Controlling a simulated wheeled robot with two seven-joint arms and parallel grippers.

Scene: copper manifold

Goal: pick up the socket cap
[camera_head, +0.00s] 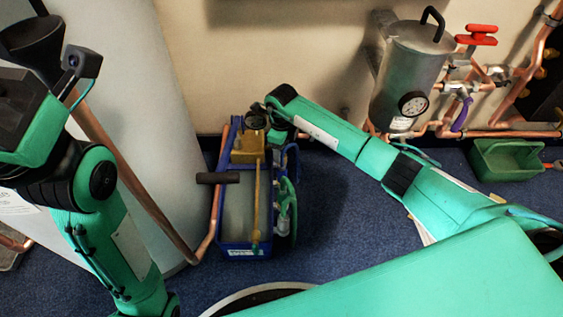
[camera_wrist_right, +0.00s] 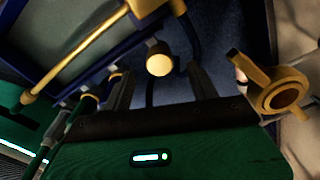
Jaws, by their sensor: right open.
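A pale yellow, round-ended piece (camera_wrist_right: 159,60), which may be the socket cap, shows in the right wrist view on a dark stem. It lies between the lines of my right gripper's two dark fingers (camera_wrist_right: 162,86). The fingers are apart and no contact with the piece shows. In the head view my right arm reaches to the back end of the blue-framed pump unit (camera_head: 245,247), beside its yellow body (camera_head: 249,148). The fingers and the cap cannot be made out there. My left arm is raised at the left, and its fingers do not show.
A brass fitting (camera_wrist_right: 280,96) stands right of the right gripper in the wrist view. A dark T-handle (camera_head: 218,178) sticks out from the pump unit. A copper pipe (camera_head: 137,172) runs close on its left. A green tray (camera_head: 505,160) lies at the right.

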